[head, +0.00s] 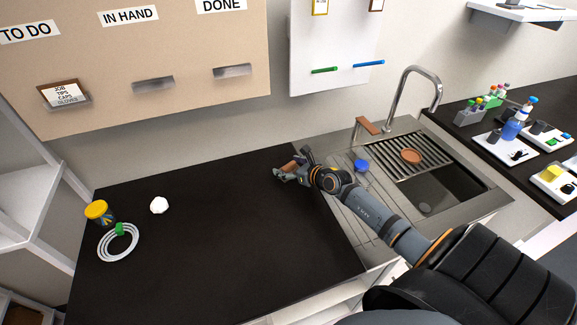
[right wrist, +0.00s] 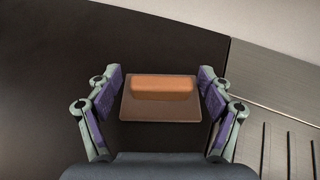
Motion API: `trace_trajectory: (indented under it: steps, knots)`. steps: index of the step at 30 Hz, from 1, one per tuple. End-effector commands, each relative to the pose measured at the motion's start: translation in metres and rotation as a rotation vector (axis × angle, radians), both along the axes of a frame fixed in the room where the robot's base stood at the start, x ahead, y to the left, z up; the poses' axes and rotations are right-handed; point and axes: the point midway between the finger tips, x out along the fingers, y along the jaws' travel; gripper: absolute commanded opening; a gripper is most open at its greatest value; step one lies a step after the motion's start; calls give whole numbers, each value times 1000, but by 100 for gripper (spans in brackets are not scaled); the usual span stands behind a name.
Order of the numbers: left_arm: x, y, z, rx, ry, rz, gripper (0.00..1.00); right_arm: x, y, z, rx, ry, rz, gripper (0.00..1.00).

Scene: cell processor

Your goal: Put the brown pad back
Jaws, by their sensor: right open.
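The brown pad (right wrist: 160,107) is a flat square with a raised, lighter orange-brown bar (right wrist: 162,84) along its far side. In the right wrist view it lies over the dark counter between the fingers of my right gripper (right wrist: 160,78). The gripper is open, with one finger on each side close to the pad's edges; I cannot tell whether they touch. In the head view my right gripper (head: 288,171) is low over the counter, left of the sink, and mostly hides the pad (head: 290,165). My left gripper is not in view.
The sink (head: 440,188) with its tap (head: 408,90) is to the right. A brown block (head: 368,125) stands at its back edge; a round brown item (head: 411,156) lies on the rack.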

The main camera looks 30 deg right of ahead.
Motion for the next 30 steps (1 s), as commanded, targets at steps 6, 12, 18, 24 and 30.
trace_trajectory:
  steps: [6, 12, 18, 24, 30]
  knots:
    - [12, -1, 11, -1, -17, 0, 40, -18, -4, 10, -6, 3, 1, 80]
    - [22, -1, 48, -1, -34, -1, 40, -65, -11, 36, -7, 8, 4, 80]
    - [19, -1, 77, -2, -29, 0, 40, -98, -16, 47, -1, 4, 1, 80]
    - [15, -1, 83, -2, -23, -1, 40, -109, -17, 48, 0, 0, 1, 80]
    - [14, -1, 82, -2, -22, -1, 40, -110, -18, 46, 0, -1, 0, 80]
